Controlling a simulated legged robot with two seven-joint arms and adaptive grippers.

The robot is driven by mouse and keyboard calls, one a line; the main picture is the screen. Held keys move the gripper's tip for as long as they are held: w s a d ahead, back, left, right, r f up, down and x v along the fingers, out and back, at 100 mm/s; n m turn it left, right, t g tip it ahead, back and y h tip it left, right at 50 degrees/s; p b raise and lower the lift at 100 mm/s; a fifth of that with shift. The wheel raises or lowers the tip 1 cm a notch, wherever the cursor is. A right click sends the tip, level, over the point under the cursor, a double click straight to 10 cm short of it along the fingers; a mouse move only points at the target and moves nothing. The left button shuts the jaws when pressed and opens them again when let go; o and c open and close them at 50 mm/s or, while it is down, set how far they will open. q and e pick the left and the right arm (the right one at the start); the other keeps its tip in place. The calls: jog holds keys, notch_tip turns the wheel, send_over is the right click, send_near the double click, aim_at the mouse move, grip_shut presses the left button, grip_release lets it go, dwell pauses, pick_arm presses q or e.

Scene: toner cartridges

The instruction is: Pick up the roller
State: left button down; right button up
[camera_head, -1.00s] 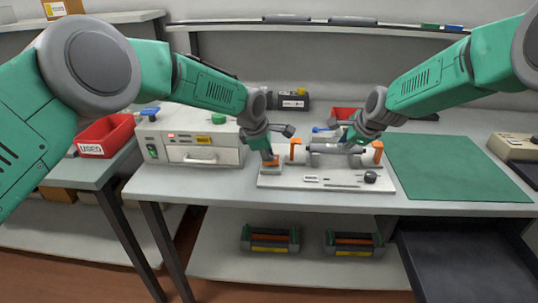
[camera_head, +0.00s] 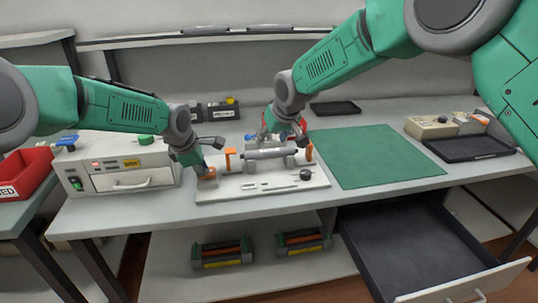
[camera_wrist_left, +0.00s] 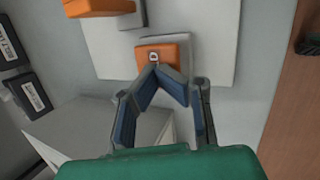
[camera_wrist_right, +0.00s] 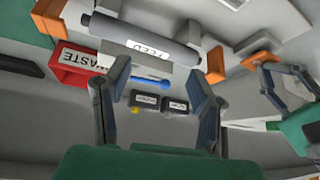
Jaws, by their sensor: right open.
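The roller (camera_head: 270,153) is a grey cylinder lying across the white fixture (camera_head: 258,184), between two orange end pieces. In the right wrist view, the roller (camera_wrist_right: 145,40) bears a "FEED" label. My right gripper (camera_wrist_right: 155,76) is open and empty, with the roller beyond its fingertips. In the head view, my right gripper (camera_head: 297,136) is just behind the roller's right part. My left gripper (camera_head: 206,173) is at the orange block on the fixture's left end. In the left wrist view, its fingertips (camera_wrist_left: 157,68) meet at the edge of that orange block (camera_wrist_left: 168,50), which has a lock mark.
A grey box unit with a handle (camera_head: 120,180) stands left of the fixture. A green mat (camera_head: 370,155) lies bare to the right. Below the table, a dark drawer (camera_head: 410,250) is open. A red "WASTE" bin (camera_wrist_right: 75,65) stands behind the fixture.

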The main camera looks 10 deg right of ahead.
aim_at(272, 150)
jog(key=f+n, duration=0.1)
jog(key=n, duration=0.4)
jog(key=w+n+h, duration=0.1)
jog(key=n, duration=0.4)
jog(key=w+f+n, duration=0.1)
jog(key=n, duration=0.4)
jog(key=shift+w+d+f+h, duration=0.25)
jog(key=shift+f+h, duration=0.05)
jog(key=shift+h, duration=0.1)
jog(key=x, duration=0.5)
jog(key=shift+s+d+f, duration=0.15)
jog(key=shift+d+f, duration=0.05)
grip_shut()
